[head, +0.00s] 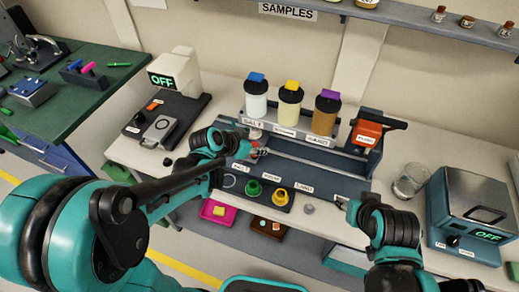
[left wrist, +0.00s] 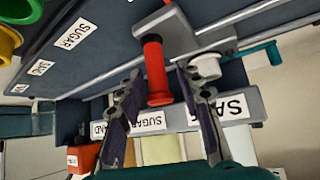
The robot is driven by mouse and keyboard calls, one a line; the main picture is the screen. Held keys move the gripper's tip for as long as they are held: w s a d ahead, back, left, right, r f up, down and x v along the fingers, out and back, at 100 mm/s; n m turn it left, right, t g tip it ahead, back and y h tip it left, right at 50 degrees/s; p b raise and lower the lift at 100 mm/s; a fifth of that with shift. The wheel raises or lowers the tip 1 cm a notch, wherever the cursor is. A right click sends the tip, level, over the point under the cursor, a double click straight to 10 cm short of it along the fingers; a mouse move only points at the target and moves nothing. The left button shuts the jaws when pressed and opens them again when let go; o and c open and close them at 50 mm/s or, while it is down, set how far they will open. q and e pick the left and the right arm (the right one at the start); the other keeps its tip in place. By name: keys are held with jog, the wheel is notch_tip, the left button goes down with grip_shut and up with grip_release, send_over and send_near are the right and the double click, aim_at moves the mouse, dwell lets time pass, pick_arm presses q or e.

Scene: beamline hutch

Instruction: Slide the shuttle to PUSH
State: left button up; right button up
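The shuttle, a grey block (left wrist: 165,35) with a red upright handle (left wrist: 153,70), shows in the left wrist view. In the head view it is mostly hidden behind my left gripper (head: 257,153), at the left end of the dark rail (head: 310,165). My left gripper (left wrist: 165,105) is open, with its fingers apart on either side of the red handle; I see no clear contact. My right gripper (head: 342,203) is low in front of the rail's right part, and its fingers are too small to judge. I cannot pick out the PUSH mark.
Jars with blue (head: 256,95), yellow (head: 290,102) and purple (head: 326,111) lids stand behind the rail. An orange-red unit (head: 367,132) stands at its right end. Green (head: 253,188) and yellow (head: 279,196) rings lie in front. A glass beaker (head: 410,181) stands at right.

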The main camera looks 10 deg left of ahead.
pick_arm(q)
jog(key=shift+b+x, duration=0.3)
jog(key=shift+x, duration=0.85)
jog(key=shift+c, duration=0.4)
grip_shut()
jog(key=shift+d, duration=0.1)
